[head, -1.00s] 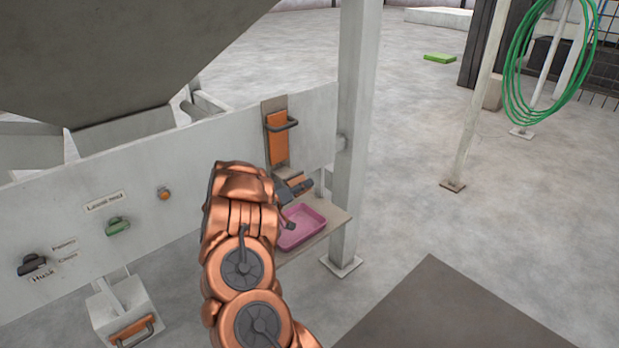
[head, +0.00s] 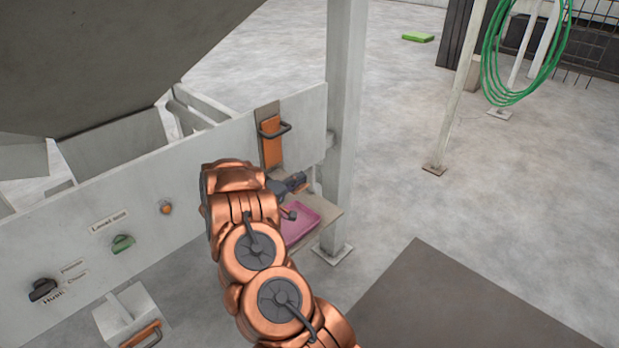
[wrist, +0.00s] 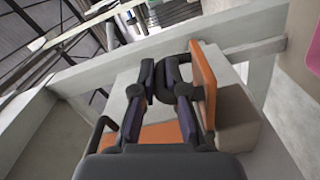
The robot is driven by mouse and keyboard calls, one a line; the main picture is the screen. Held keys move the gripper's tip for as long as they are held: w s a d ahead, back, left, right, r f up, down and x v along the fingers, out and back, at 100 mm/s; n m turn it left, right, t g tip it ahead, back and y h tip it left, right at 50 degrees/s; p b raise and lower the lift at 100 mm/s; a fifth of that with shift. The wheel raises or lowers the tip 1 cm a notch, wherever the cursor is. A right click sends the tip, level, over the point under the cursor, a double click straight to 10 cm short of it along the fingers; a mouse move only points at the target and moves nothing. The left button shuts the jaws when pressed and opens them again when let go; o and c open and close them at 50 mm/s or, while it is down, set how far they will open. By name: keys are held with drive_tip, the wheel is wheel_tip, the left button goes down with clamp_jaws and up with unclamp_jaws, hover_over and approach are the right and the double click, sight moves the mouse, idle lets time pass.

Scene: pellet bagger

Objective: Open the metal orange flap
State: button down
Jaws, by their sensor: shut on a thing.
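An orange flap (wrist: 203,78) stands beside a beige block in the wrist view. My gripper (wrist: 168,84) is shut on the dark handle (wrist: 172,68) at this flap. In the head view my gripper (head: 296,182) is low in front of the white panel, above the pink tray. Only a small orange piece (head: 306,187) shows beside it there, and my arm hides much of this spot. Another orange plate (head: 271,142) with a dark bar handle is on the panel above. An orange plate with a handle (wrist: 145,135) also shows behind my fingers in the wrist view.
The pink tray (head: 299,222) sits on a small ledge under my gripper. A white post (head: 345,120) stands just right of it. The white panel (head: 190,160) bears green, black and orange knobs. Open floor lies to the right.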

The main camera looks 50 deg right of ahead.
drive_tip(key=shift+w, duration=0.1)
idle(0.3)
drive_tip(key=c, duration=1.5)
unclamp_jaws()
drive_tip(key=shift+a, duration=0.1)
drive_tip(key=a, duration=1.2)
drive_tip(key=shift+w, duration=0.15)
